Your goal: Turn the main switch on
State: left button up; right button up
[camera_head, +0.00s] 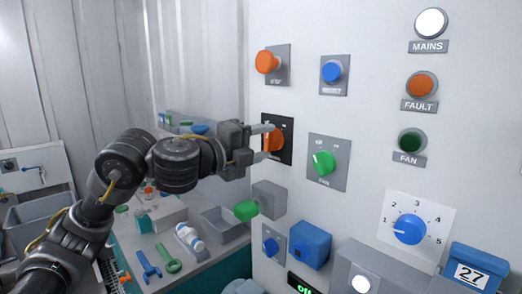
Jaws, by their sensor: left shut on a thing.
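The main switch (277,139) is an orange rotary knob on a black plate on the pale panel, left of the green fan knob. My left gripper (265,142) reaches in from the left with one finger above the knob and one below it. It is shut on the knob. The fingers hide part of the knob and plate, and the knob's exact angle is hard to read. The round MAINS lamp (431,23) at the top right looks bright white. My right gripper is not in view.
Near the left gripper are an orange push button (267,62), a blue button (332,71), the green fan knob (323,162) and a green-ended lever (246,210). A blue dial (409,229) sits lower right. A bench with tools and a grey tray (224,222) stands below left.

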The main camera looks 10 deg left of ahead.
pick_arm(q)
jog(key=m+b, duration=0.2)
jog(key=m, duration=0.2)
jog(key=shift+f, duration=0.2)
jog(key=shift+r+m+b, duration=0.1)
jog(key=shift+m+b, duration=0.6)
jog(key=shift+m, duration=0.1)
jog(key=o, duration=1)
